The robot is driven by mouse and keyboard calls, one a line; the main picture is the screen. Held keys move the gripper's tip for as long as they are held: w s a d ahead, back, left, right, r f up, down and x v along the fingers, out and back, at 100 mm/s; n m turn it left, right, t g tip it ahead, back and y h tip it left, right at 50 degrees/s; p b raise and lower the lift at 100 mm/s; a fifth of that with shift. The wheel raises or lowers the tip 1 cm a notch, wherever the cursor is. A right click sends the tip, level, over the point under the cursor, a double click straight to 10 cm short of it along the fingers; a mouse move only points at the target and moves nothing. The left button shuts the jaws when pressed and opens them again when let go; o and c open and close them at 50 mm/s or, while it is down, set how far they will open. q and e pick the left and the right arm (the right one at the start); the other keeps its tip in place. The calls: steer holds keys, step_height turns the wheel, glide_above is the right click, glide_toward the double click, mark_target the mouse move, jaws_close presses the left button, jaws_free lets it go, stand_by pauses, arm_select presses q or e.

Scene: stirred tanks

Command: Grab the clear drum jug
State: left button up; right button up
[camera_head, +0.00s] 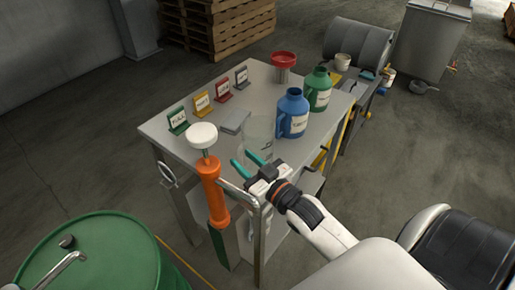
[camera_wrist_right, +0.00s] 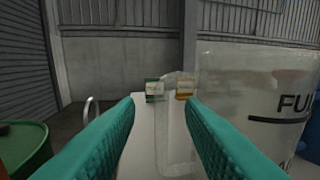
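The clear drum jug (camera_head: 258,136) stands upright on the grey metal table, near its front edge, and is faint because it is see-through. In the right wrist view the jug (camera_wrist_right: 245,95) fills the right side, with dark lettering on its wall. A clear upright strip, which looks like its handle (camera_wrist_right: 176,130), shows between the fingertips. My right gripper (camera_head: 244,161) has teal fingers spread open, just in front of the jug; it also shows in the wrist view (camera_wrist_right: 160,112). I cannot tell whether a finger touches the jug. My left gripper is not in view.
A blue jug (camera_head: 293,113) and a green jug (camera_head: 319,90) stand close to the right of the clear one. A red funnel (camera_head: 284,63) and several coloured label stands (camera_head: 201,103) are behind. An orange-handled tool (camera_head: 212,190) stands at the front edge. A green drum (camera_head: 95,255) is at lower left.

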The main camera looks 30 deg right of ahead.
mark_target(240, 157)
steer(key=w, duration=0.5)
steer(key=shift+a, duration=0.25)
steer(key=shift+s, duration=0.1)
jaws_close()
